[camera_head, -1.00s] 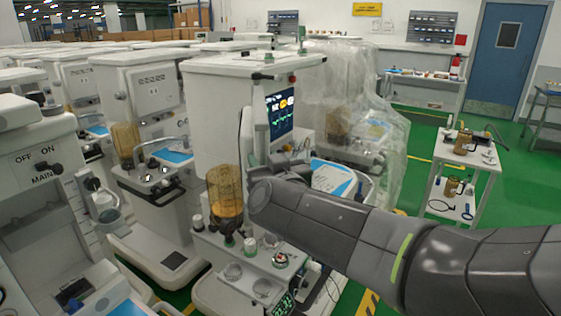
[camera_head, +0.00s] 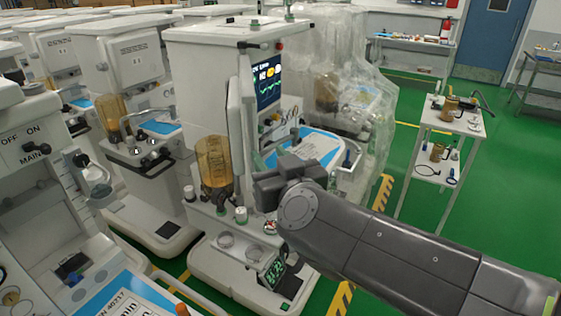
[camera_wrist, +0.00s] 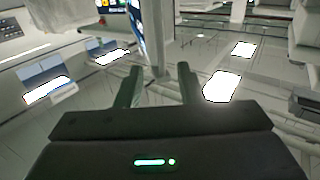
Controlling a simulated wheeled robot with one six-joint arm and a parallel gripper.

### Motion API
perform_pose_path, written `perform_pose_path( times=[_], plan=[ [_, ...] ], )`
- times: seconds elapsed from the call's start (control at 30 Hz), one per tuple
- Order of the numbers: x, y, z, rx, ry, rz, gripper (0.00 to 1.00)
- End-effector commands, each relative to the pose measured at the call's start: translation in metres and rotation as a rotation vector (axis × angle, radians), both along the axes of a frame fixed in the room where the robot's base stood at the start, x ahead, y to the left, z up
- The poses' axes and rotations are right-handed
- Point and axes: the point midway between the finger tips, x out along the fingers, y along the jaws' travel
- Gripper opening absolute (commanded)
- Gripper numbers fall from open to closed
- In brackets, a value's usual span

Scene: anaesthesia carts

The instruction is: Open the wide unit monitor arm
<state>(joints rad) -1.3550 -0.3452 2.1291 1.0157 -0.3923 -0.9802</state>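The central white anaesthesia unit (camera_head: 205,85) stands in front of me. Its lit monitor (camera_head: 268,82) faces right, with a pale upright panel (camera_head: 236,125) beside it. I cannot tell which part is the monitor arm's hinge. My gripper is in front of the unit's work surface, below the monitor; my wrist largely hides it in the head view. In the wrist view my gripper (camera_wrist: 159,75) has its two fingers apart. A pale upright edge (camera_wrist: 153,35) shows beyond and between the fingertips. I see no clear contact with it.
An amber canister (camera_head: 213,162) stands on the unit's left front. A plastic-wrapped unit (camera_head: 345,60) is behind on the right. A small white trolley (camera_head: 455,121) with tools stands further right. Other units crowd the left. Green floor between wrapped unit and trolley is clear.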

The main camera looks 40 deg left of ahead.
Motion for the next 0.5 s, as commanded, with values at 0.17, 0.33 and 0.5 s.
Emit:
perform_pose_path(
  times=[0.17,0.33,0.5],
  plan=[
    [-0.012,-0.019,0.003,0.002,0.0,0.001,0.34],
    [-0.017,-0.028,0.001,0.001,-0.001,0.001,0.34],
    [-0.019,-0.031,0.0,0.0,0.0,0.0,0.34]
  ],
)
